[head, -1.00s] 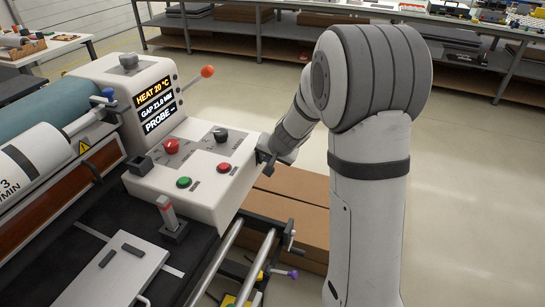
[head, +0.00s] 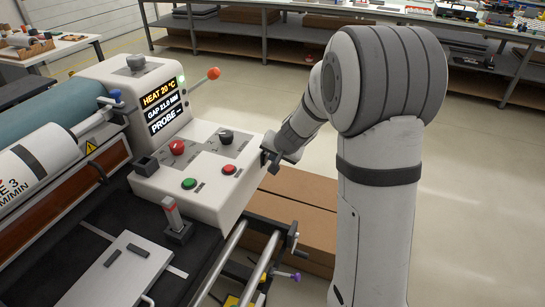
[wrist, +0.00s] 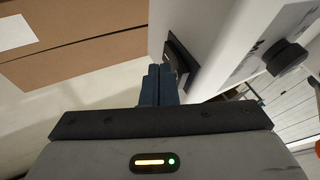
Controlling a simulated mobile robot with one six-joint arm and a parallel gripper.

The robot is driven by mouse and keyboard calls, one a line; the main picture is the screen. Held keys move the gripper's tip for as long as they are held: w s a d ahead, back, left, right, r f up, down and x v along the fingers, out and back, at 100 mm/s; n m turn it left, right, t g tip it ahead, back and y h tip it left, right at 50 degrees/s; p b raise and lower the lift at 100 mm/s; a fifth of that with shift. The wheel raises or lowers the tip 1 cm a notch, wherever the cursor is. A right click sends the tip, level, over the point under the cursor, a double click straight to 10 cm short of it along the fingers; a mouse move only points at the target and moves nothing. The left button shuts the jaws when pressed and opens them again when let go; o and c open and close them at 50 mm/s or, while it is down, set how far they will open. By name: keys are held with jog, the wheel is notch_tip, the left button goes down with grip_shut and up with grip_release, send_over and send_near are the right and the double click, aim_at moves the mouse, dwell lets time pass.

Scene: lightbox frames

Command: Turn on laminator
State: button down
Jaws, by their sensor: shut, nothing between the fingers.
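The laminator has a white control console (head: 150,180) at the left of the head view. Its lit display (head: 160,107) reads heat 20 °C, gap 21.0 mm and probe with dashes. In the wrist view the fingertips are right beside a dark framed switch (wrist: 180,62) on the console's side. I cannot tell whether they touch it.
Cardboard boxes (head: 300,205) lie low beyond the console, beneath my gripper. Metal rails with a crank (head: 292,238) run below the console. Open floor lies to the right.

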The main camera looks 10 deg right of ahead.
dwell(0.3)
jog(key=s+d+r+b, duration=0.2)
jog(key=s+d+r, duration=0.4)
jog(key=s, duration=0.2)
jog(key=shift+s+d+r, duration=0.2)
jog(key=shift+s+d, duration=0.1)
jog(key=shift+s, duration=0.05)
jog(key=s+a+r+n+g+h+p, duration=0.1)
jog(key=s+a+r+n+g+p, duration=0.1)
jog(key=s, duration=0.9)
jog(key=s+a+r+n+g+h+p, duration=0.1)
jog(key=s+a+r+n+g+p, duration=0.1)
jog(key=s, duration=1)
jog(key=shift+a+r+n, duration=0.4)
jog(key=shift+a+n, duration=0.25)
jog(key=shift+n, duration=0.15)
